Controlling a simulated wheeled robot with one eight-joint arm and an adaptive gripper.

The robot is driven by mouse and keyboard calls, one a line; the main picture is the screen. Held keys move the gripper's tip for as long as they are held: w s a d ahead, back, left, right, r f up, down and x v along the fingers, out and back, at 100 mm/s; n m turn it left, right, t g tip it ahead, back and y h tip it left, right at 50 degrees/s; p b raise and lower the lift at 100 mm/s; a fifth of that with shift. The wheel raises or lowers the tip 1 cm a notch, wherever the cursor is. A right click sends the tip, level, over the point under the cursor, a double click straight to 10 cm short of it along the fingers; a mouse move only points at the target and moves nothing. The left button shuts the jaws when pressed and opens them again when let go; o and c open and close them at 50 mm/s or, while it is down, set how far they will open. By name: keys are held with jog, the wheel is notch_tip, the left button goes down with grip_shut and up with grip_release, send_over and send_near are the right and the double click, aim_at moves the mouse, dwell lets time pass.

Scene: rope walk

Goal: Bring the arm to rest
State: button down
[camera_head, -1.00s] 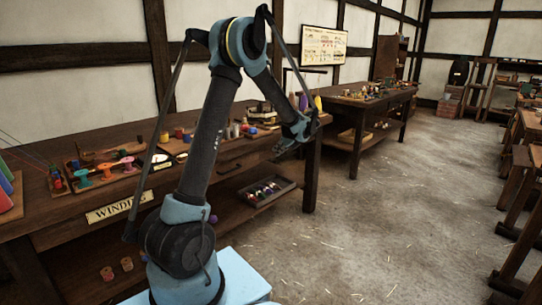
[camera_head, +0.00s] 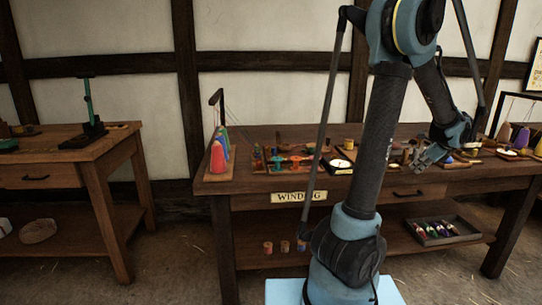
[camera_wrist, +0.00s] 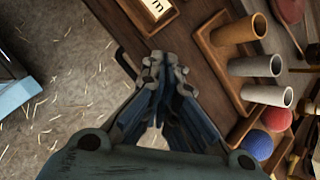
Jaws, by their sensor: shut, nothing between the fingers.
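My gripper (camera_head: 432,157) is shut and empty. In the head view it hangs in front of the right part of the winding bench (camera_head: 245,203), with my arm bent at a high elbow above it. In the wrist view my gripper (camera_wrist: 168,78) points down over the front edge of a wooden bench top, with the floor on the left. No object is between its fingers.
A lower tray of bobbins (camera_head: 445,230) sits on the bench shelf. Another table (camera_head: 70,150) stands left, with floor between.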

jog(key=s+a+r+n+g, duration=0.15)
jog(key=a+n, duration=0.25)
jog(key=a, duration=0.5)
jog(key=s+a+n+g, duration=0.15)
jog(key=a+n, duration=0.25)
jog(key=a, duration=0.6)
jog(key=s+a+n, duration=0.3)
jog(key=a+n, duration=0.1)
jog(key=a, duration=0.5)
jog(key=s+a+f+n+h, duration=0.1)
jog(key=s+a+f+n, duration=0.3)
jog(key=s, duration=0.5)
jog(key=s+a+f+n+g+h, duration=0.1)
jog(key=s+a+f+n, duration=0.4)
jog(key=s+a+n, duration=0.4)
jog(key=shift+s+a+f+n, duration=0.2)
jog(key=shift+s+a+n, duration=0.05)
jog(key=shift+n, duration=0.65)
